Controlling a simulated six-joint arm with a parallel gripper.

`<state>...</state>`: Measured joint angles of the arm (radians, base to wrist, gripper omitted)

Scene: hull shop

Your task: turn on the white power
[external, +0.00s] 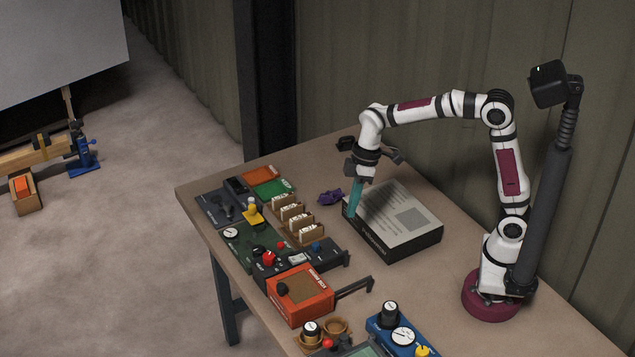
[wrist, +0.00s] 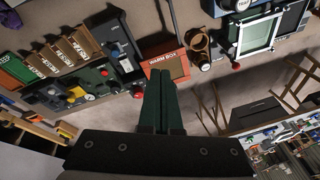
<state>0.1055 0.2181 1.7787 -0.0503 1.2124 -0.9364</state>
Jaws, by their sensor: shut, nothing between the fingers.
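My gripper (external: 352,212) is shut and empty, its teal fingers pointing down beside the left corner of a flat black box. In the wrist view the closed fingers (wrist: 161,72) point toward the orange box. A dark control panel (external: 325,257) stands on the table left of my gripper, apart from it. It carries a small white part (external: 297,258), perhaps a switch, and a blue knob (external: 316,246). The panel also shows in the wrist view (wrist: 118,45). No power label is readable, and I cannot tell the switch's position.
The flat black box (external: 402,243) with a printed top lies right of the fingers. Wooden card holders (external: 289,216), a green panel (external: 240,240) with a red knob (external: 268,257), and an orange box (external: 302,303) crowd the left edge. A blue device (external: 375,327) stands in front.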

